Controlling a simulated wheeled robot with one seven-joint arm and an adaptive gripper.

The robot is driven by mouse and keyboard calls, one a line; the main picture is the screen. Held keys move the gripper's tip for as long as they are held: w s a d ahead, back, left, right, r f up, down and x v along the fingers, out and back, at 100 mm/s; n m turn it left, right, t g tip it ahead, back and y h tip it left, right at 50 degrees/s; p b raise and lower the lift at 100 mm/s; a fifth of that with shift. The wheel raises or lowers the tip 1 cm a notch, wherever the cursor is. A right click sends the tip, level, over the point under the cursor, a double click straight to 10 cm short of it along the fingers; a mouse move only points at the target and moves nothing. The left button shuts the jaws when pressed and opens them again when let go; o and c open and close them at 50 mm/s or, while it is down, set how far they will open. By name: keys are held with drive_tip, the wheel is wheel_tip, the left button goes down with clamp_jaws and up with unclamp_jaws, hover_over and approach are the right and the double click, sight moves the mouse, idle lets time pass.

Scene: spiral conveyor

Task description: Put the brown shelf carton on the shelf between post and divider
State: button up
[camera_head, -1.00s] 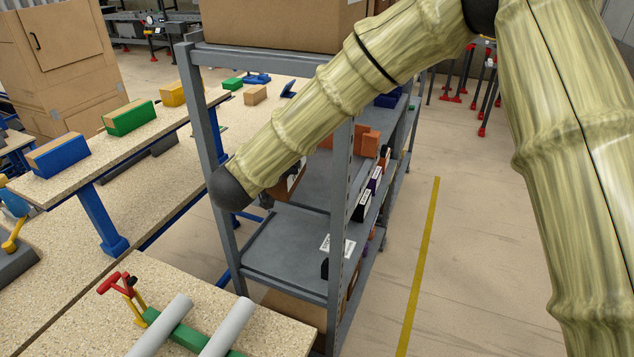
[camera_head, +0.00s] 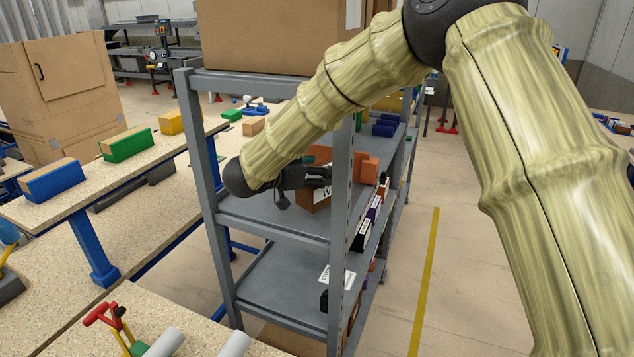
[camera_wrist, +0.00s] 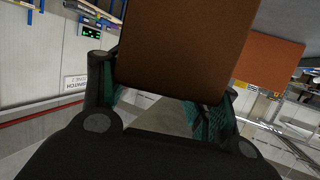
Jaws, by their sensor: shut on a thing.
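In the head view the gripper reaches in over the middle shelf board (camera_head: 262,212) of a grey rack. The front right post (camera_head: 340,215) partly hides the carton, and I cannot tell whether it touches the board. In the wrist view the carton (camera_wrist: 185,45) fills the upper middle between the two fingers (camera_wrist: 160,100). An orange block (camera_head: 370,170) stands just right of the post. I cannot make out the divider clearly.
A large cardboard box (camera_head: 270,40) sits on the rack's top board. Dark labelled boxes (camera_head: 362,235) line the rack's right side. A workbench (camera_head: 85,190) with coloured blocks stands left. Free floor with a yellow line (camera_head: 425,280) lies right.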

drive_tip(key=shift+f+p, duration=0.75)
drive_tip(key=shift+f, duration=1.25)
drive_tip(key=o, duration=1.5)
drive_tip(key=shift+s, duration=0.1)
drive_tip(key=b+v, duration=0.4)
drive_tip(key=v, duration=0.8)
drive_tip(key=shift+r, duration=0.1)
drive_tip(key=shift+r, duration=0.1)
